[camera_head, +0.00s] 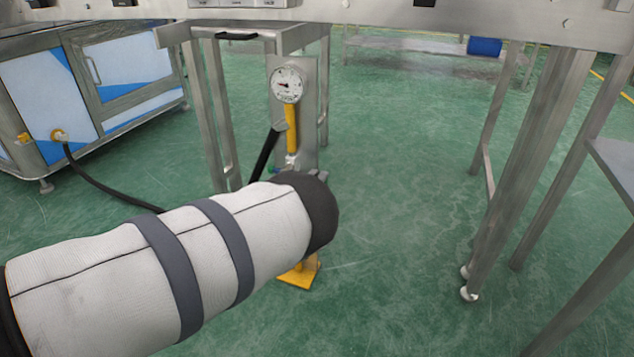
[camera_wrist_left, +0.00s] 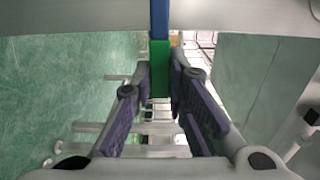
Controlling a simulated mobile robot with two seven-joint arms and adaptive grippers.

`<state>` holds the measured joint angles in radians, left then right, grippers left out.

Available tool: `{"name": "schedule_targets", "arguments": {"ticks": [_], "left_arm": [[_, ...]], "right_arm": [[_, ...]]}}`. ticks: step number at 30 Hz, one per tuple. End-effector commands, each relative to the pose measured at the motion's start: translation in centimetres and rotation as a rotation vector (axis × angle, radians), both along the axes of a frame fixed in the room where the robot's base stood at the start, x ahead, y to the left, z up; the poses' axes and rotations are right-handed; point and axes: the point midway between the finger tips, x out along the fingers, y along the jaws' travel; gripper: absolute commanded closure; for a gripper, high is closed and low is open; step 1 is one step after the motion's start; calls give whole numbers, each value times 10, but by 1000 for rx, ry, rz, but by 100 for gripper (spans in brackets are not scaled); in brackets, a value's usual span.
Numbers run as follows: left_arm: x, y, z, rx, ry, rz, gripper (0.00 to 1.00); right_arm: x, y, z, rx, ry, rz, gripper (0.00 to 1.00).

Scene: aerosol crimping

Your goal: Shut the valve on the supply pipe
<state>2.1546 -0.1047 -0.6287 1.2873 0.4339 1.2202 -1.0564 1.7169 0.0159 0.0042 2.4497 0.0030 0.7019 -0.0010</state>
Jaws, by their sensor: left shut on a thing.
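The supply pipe stands in the middle of the head view, with a round white gauge (camera_head: 287,84) at its top and a yellow section (camera_head: 291,128) below. A little blue and green of the valve handle (camera_head: 273,169) shows beneath, just above my left arm. In the left wrist view the handle is a bar, blue above and green (camera_wrist_left: 159,68) below. My left gripper (camera_wrist_left: 160,82) has its fingers on either side of the green part and is shut on it. In the head view my white-sleeved left arm hides the gripper and most of the valve. My right gripper is not in view.
A steel frame (camera_head: 400,22) crosses the top, with legs (camera_head: 525,165) at the right. A blue and white cabinet (camera_head: 120,70) stands at the left, with a black hose (camera_head: 100,185) running from it. A yellow foot (camera_head: 300,274) is on the floor. Green floor is clear right of the pipe.

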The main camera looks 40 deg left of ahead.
Motion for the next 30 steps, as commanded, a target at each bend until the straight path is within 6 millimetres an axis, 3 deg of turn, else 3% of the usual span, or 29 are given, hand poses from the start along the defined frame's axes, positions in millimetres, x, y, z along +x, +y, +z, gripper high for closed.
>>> {"name": "schedule_targets", "arguments": {"ticks": [16, 17, 19, 30], "left_arm": [[-2, 1, -5, 26, 15, 2, 100], [-2, 1, -5, 25, 14, 3, 84], [-1, 1, -5, 25, 14, 3, 68], [-7, -1, -3, 23, 11, 2, 66]], "right_arm": [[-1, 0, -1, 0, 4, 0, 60], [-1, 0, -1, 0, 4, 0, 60], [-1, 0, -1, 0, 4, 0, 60], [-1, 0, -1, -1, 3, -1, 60]]}}
